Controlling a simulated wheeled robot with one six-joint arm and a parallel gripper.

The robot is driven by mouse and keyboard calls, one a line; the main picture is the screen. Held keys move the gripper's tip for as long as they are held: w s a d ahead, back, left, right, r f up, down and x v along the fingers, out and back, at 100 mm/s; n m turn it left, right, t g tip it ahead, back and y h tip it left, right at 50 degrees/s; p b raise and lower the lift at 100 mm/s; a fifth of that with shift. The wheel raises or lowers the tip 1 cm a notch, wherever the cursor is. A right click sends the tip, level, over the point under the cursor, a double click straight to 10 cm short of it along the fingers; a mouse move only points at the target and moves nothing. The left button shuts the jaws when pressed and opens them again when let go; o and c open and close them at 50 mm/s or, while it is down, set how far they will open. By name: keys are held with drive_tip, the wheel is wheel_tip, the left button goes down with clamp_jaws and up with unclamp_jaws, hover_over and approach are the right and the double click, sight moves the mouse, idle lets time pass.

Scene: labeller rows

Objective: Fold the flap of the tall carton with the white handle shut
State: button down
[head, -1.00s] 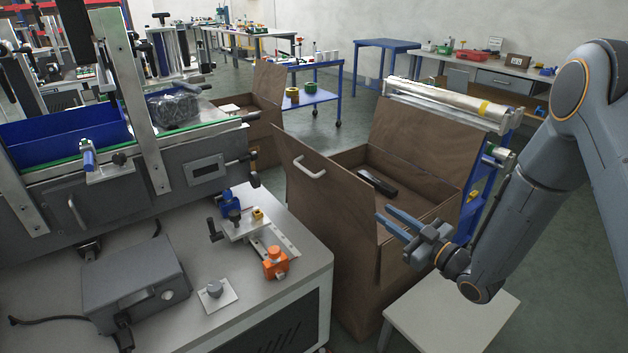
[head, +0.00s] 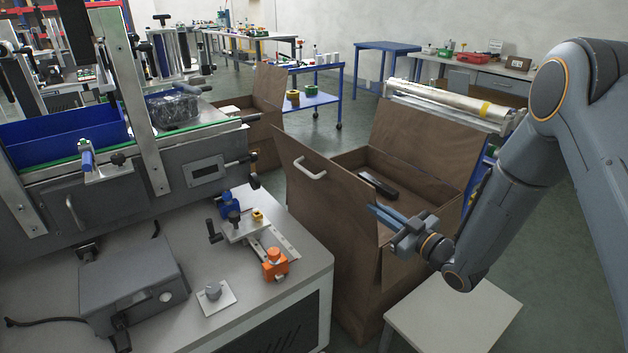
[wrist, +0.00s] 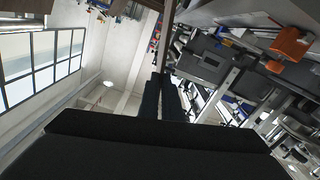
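The tall brown carton (head: 345,270) stands open in the middle of the head view. Its near-left flap (head: 335,195) stands up, tilted outward, with the white handle (head: 310,168) on its outer face. A far flap (head: 425,135) also stands up. A dark object (head: 378,186) lies inside the carton. My gripper (head: 371,208) is at the right end of the handled flap, its fingertips overlapping that edge in the picture. I cannot tell whether they touch it.
A grey bench with an orange-knobbed fixture (head: 275,264) stands left of the carton. A pale stool (head: 455,310) is below my arm. A roll rack (head: 450,103) stands behind the carton. Another open brown carton (head: 265,125) is farther back.

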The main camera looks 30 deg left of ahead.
drive_tip(key=shift+w+d+r+m+b, duration=0.1)
drive_tip(key=shift+w+d+m+b, duration=0.2)
drive_tip(key=shift+w+m, duration=0.45)
drive_tip(key=shift+w+d+m+b, duration=0.1)
drive_tip(key=shift+w+d+m, duration=0.35)
drive_tip(key=shift+w, duration=0.45)
drive_tip(key=shift+w+d+r+m+b, duration=0.15)
drive_tip(key=shift+w+d+m, duration=0.2)
drive_tip(key=shift+w+m, duration=0.4)
drive_tip(key=shift+w+f, duration=0.1)
drive_tip(key=shift+w+d+f+m+b, duration=0.3)
drive_tip(key=shift+w+m, duration=0.25)
drive_tip(key=shift+w, duration=0.25)
drive_tip(key=shift+w+d+f+m+b, duration=0.15)
drive_tip(key=shift+w+d+m+b, duration=0.35)
drive_tip(key=shift+w, duration=0.3)
drive_tip(key=shift+w+d+f+m+b, duration=0.25)
drive_tip(key=shift+w+m, duration=0.35)
drive_tip(key=shift+w, duration=0.2)
drive_tip(key=shift+w+d+f+m+b, duration=0.25)
drive_tip(key=shift+w+f+m+b, duration=0.25)
drive_tip(key=shift+w+m, duration=0.15)
drive_tip(key=shift+w+d+f+m+b, duration=0.3)
drive_tip(key=shift+w+f+m+b, duration=0.2)
drive_tip(key=shift+w, duration=0.25)
drive_tip(key=shift+w+d+f+m+b, duration=0.25)
drive_tip(key=shift+w+f+m+b, duration=0.25)
drive_tip(key=shift+w+m, duration=0.2)
drive_tip(key=shift+r, duration=0.1)
